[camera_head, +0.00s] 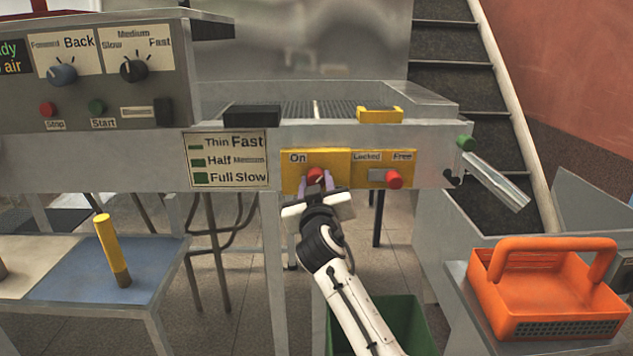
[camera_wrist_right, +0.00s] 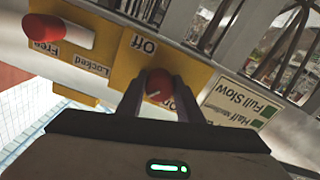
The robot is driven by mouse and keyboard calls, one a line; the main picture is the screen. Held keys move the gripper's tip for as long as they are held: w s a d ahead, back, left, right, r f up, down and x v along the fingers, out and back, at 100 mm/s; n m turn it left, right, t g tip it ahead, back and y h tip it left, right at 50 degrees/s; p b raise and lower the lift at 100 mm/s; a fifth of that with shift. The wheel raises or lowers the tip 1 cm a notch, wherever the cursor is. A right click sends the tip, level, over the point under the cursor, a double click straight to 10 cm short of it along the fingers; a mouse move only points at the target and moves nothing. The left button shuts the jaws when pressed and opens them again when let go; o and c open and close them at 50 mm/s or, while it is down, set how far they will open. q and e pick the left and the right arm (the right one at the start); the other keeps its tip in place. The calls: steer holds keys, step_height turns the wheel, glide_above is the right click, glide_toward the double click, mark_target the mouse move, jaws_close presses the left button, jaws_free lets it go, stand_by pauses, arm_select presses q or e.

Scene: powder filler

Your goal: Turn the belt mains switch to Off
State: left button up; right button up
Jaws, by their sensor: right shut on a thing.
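The belt mains switch is a red knob (camera_head: 316,176) on a yellow plate (camera_head: 338,160) on the machine's front rail. The plate carries an "On" label at its upper left in the head view. In the right wrist view the red knob (camera_wrist_right: 159,86) sits between the "Off" label (camera_wrist_right: 143,43) and a partly hidden "On" label. My right gripper (camera_head: 317,184) is at the knob, its two fingers on either side of it. In the wrist view the gripper (camera_wrist_right: 158,92) is shut on the knob. A pale mark shows on the knob's face. My left gripper is not in view.
Right of the switch is a red-ended latch (camera_head: 394,178) labelled Locked and Free. A control panel (camera_head: 90,85) with knobs is at upper left. An orange basket (camera_head: 545,325) stands at lower right, and a green bin (camera_head: 415,325) below my right arm.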

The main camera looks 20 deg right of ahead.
steer(key=shift+r+n+p, duration=0.1)
steer(key=shift+n+p, duration=0.45)
steer(key=shift+n, duration=0.65)
steer(key=shift+n+p, duration=0.45)
steer(key=shift+n, duration=0.45)
steer(key=shift+n+p, duration=0.45)
steer(key=shift+n, duration=0.45)
steer(key=n+p, duration=0.1)
steer(key=n, duration=0.1)
steer(key=shift+d+r+n, duration=0.1)
steer(key=shift+n, duration=0.3)
steer(key=n+p, duration=0.2)
steer(key=shift+n, duration=0.3)
steer(key=shift+n+p, duration=0.45)
steer(key=shift+n, duration=0.45)
arm_select(q)
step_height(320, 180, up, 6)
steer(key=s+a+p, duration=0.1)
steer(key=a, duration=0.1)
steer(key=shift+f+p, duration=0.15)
steer(key=shift+p, duration=0.25)
arm_select(e)
steer(key=shift+n, duration=1.9)
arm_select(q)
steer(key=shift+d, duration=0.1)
arm_select(e)
steer(key=o, duration=1)
